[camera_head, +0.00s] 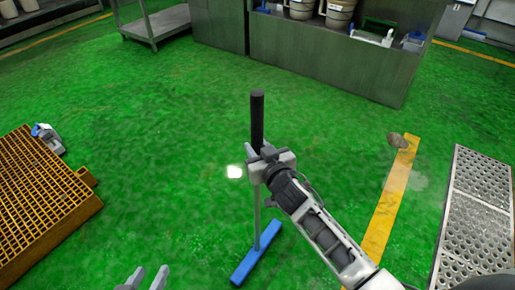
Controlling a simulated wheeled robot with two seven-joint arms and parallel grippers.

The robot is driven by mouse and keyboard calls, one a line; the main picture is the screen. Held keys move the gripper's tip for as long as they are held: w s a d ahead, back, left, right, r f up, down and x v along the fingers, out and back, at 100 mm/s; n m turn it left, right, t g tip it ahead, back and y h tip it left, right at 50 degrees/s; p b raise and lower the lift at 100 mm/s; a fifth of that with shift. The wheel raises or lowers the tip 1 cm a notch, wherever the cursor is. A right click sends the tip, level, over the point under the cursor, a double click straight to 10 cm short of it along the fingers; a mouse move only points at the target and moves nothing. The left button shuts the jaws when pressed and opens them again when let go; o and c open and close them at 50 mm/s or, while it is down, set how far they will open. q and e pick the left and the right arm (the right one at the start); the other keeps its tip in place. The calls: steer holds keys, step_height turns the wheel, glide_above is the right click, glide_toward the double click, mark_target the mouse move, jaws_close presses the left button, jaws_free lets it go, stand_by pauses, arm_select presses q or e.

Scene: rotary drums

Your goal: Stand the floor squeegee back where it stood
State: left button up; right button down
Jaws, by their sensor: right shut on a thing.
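The floor squeegee (257,120) has a black grip on top, a thin grey pole and a blue head at the bottom. It stands close to upright near the middle of the view, its blue head (258,252) at or near the green floor; I cannot tell whether it touches. My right gripper (258,158) is shut on the squeegee around the lower part of the black grip and hides part of the pole. My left gripper (149,274) shows only its fingertips at the bottom edge, apart and empty, to the left of the blue head.
A perforated metal platform (478,190) is at the right, beside a yellow floor line (390,205) and a brownish lump (397,139). A metal counter (330,65) stands behind. Open green floor lies between.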

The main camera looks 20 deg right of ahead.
steer(key=c, duration=1.1)
jaws_free()
steer(key=shift+f, duration=0.15)
steer(key=shift+r+p, duration=0.3)
arm_select(q)
steer(key=shift+a+r+p, duration=0.25)
steer(key=shift+r+p, duration=1)
steer(key=shift+p, duration=0.75)
arm_select(e)
steer(key=s+a+n+g+y, duration=0.1)
steer(key=s+g, duration=0.4)
steer(key=s, duration=1.9)
steer(key=shift+a+f+y, duration=0.3)
steer(key=shift+a+y, duration=0.2)
